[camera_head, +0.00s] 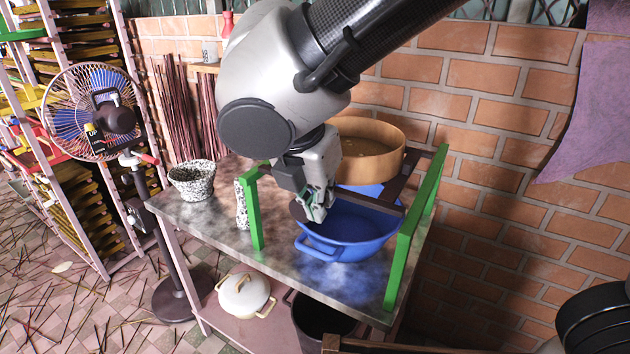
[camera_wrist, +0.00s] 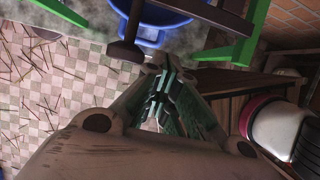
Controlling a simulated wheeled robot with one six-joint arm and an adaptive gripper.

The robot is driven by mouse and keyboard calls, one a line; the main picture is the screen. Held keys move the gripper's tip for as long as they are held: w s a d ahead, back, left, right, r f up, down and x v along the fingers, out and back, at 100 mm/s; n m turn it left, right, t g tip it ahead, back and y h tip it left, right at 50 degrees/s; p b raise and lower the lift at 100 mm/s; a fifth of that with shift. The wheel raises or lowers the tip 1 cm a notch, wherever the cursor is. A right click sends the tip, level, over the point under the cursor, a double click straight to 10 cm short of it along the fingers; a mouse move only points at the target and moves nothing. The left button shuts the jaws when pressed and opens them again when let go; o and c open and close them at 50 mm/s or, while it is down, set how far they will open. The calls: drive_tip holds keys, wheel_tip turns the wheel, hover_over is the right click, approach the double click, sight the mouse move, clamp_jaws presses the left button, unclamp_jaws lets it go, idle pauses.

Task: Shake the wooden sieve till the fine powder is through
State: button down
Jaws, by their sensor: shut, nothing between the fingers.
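The round wooden sieve (camera_head: 384,168) stands at the back of the metal table in the head view, partly hidden by my arm. Some brownish material shows inside it, too small to judge. A blue basin (camera_head: 345,248) with handles sits in front of it and lower, between green posts; its rim also shows at the top of the wrist view (camera_wrist: 180,14). My gripper (camera_head: 318,214) is shut and empty, tilted down above the basin's left side, apart from the sieve. The wrist view shows its fingers (camera_wrist: 160,84) together. The sieve is not visible there.
Green posts (camera_head: 402,250) and a dark wooden rail (camera_head: 378,199) frame the basin. A dark wooden piece (camera_wrist: 126,50) lies close to my fingers. A speckled pot (camera_head: 192,182) stands on the table (camera_head: 205,218) at left. A fan (camera_head: 95,115) stands beside it; a brick wall is behind.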

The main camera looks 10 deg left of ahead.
sight(346, 191)
drive_tip(key=w+d+f, duration=0.2)
drive_tip(key=w+f, duration=0.1)
drive_tip(key=w, duration=0.2)
idle(0.3)
drive_tip(key=w, duration=0.1)
drive_tip(key=w+d, duration=0.1)
drive_tip(key=w, duration=0.1)
drive_tip(key=w+d, duration=0.1)
drive_tip(key=shift+w, duration=0.3)
drive_tip(key=shift+r, duration=0.1)
